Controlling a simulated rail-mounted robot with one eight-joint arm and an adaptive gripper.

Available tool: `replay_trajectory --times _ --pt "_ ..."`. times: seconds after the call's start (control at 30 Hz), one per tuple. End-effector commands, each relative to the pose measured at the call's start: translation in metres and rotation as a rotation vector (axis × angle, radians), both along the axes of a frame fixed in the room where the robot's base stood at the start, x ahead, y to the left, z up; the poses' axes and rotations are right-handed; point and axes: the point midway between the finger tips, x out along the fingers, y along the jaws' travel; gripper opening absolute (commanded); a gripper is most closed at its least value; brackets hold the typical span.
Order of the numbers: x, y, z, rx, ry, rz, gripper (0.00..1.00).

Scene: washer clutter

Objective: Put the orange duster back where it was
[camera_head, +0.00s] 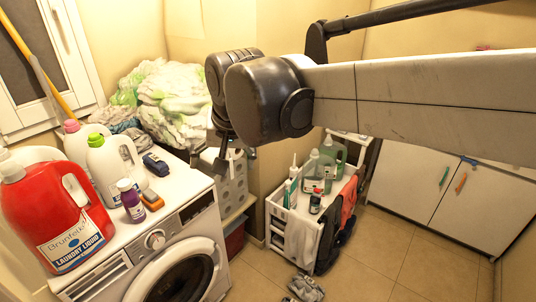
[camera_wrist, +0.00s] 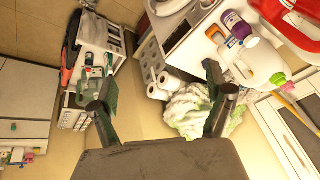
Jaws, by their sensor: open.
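A small orange item (camera_head: 152,199), which may be the orange duster, lies on the washer top (camera_head: 176,190) beside a purple bottle (camera_head: 130,200). It also shows in the wrist view (camera_wrist: 214,32) near the upper edge. Its exact shape is too small to tell. My gripper (camera_head: 234,158) hangs below the wrist, in front of the laundry pile and white basket, to the right of the washer. In the wrist view my gripper (camera_wrist: 160,80) has its two fingers wide apart with nothing between them. It is apart from the orange item.
A red detergent jug (camera_head: 70,220), white bottles (camera_head: 107,165) and a dark blue item (camera_head: 155,163) crowd the washer. Laundry (camera_head: 172,98) is piled behind. A white cart (camera_head: 300,228) with bottles stands right of the washer. The floor (camera_head: 385,255) at right is mostly clear.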

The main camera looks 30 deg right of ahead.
Motion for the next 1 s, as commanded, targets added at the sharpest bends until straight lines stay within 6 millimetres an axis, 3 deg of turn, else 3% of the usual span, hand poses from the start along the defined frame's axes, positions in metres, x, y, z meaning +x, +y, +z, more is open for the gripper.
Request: replay_trajectory --times 0.03,0.2,0.43,0.63,1.0 --pt "-0.017 -0.006 -0.004 -0.015 -0.019 0.024 0.85" --pt "-0.063 -0.021 -0.019 -0.076 -0.083 0.119 0.85" --pt "-0.111 -0.035 -0.047 -0.160 -0.154 0.228 0.85" --pt "-0.128 -0.039 -0.061 -0.200 -0.184 0.272 0.85" --pt "-0.130 -0.040 -0.062 -0.205 -0.188 0.279 0.85"
